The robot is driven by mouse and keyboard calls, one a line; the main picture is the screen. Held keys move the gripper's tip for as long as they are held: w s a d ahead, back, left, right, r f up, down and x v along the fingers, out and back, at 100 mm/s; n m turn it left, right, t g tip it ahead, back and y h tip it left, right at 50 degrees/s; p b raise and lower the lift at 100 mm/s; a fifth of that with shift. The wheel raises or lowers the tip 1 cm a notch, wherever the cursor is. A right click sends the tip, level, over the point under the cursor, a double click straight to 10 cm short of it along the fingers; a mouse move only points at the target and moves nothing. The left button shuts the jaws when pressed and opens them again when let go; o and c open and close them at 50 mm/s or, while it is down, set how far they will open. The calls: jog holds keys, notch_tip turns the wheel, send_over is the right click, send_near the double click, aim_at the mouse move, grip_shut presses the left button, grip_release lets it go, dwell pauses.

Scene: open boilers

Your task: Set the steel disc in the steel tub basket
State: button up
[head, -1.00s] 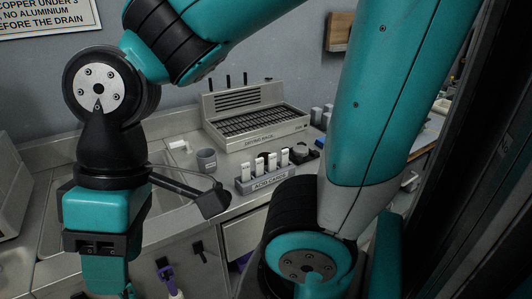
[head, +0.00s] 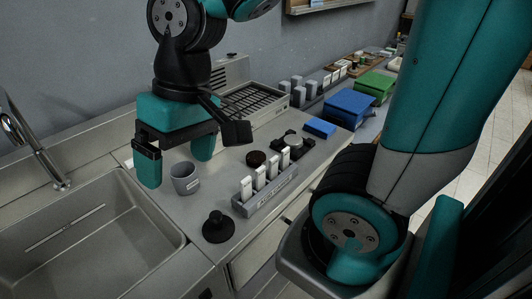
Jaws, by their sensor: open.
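My gripper (head: 177,160) hangs above the counter at the left of the head view. I cannot clearly identify the steel disc. A small round metallic piece (head: 292,140) on a dark base sits behind the labelled block, to the right of my gripper, but I cannot tell if it is the disc. I cannot make out the steel tub basket in this view.
A sink (head: 95,235) with a faucet (head: 36,145) lies at left. A black knobbed piece (head: 218,226) stands near the counter's front edge. A grey block with white tags (head: 266,192), a dark round piece (head: 256,158), a drying rack (head: 252,103), blue box (head: 350,109) and green box (head: 374,86) occupy the counter.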

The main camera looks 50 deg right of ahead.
jog(key=w+d+f+m+h, duration=0.2)
jog(key=w+d+m, duration=0.6)
jog(key=d+m, duration=0.3)
jog(key=m+h+b, duration=0.1)
jog(key=m+b, duration=0.1)
jog(key=m, duration=0.9)
send_near(257, 156)
notch_tip(257, 156, down, 3)
jog(key=shift+w+f+g+p, duration=0.1)
jog(key=shift+f+g+p, duration=0.2)
jog(key=shift+p, duration=0.15)
jog(key=shift+w+f+p, duration=0.2)
jog(key=shift+f+p, duration=0.25)
jog(key=shift+f, duration=2.5)
jog(key=c, duration=1.2)
jog(key=shift+r, duration=0.1)
jog(key=shift+a+r, duration=0.15)
jog(key=shift+r, duration=9.8)
